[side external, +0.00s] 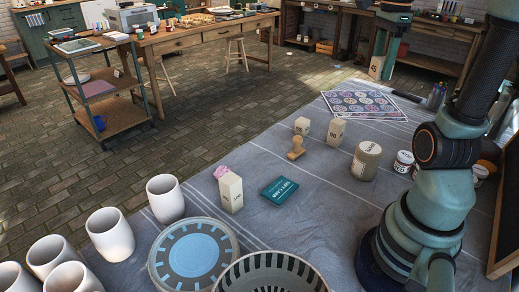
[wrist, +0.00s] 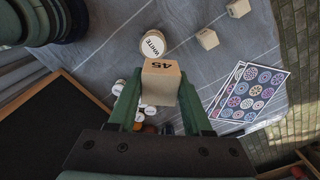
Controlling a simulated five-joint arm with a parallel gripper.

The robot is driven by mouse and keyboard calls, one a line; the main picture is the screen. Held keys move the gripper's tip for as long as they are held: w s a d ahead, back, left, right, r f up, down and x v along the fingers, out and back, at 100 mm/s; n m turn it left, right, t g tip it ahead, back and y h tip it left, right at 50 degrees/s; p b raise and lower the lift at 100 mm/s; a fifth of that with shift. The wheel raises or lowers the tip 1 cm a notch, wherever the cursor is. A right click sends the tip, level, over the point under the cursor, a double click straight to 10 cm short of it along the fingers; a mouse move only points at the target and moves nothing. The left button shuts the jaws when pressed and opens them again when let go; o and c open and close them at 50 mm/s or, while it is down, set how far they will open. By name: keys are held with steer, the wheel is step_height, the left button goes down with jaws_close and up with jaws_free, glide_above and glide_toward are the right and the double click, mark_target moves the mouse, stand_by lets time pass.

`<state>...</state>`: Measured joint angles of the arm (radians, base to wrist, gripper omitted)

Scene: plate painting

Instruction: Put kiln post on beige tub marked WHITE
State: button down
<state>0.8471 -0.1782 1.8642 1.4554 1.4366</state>
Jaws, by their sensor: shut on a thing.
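My gripper (side external: 384,60) is raised high at the upper right in the side view. It is shut on a beige block-shaped kiln post (side external: 376,68) marked 45. In the wrist view the kiln post (wrist: 160,82) sits between the two green fingers (wrist: 158,105), its marked end showing. The beige tub marked WHITE (side external: 366,162) stands upright on the cloth, well below and apart from the post. In the wrist view the tub (wrist: 152,44) shows just above the post, its lettered lid visible.
Other kiln posts stand on the cloth: a short one (side external: 302,126), a taller one (side external: 336,132) and the tallest (side external: 231,192). A wooden stamp (side external: 296,149), a teal booklet (side external: 280,190), a patterned sheet (side external: 364,105) and small jars (side external: 404,161) lie around the tub.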

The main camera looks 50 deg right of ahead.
mark_target(370, 148)
steer(key=shift+s+d+r+m, duration=0.1)
steer(key=shift+s+m, duration=0.3)
steer(key=shift+s, duration=0.8)
step_height(370, 148, down, 20)
steer(key=shift+s+r, duration=0.1)
steer(key=shift+c, duration=1.6)
jaws_free()
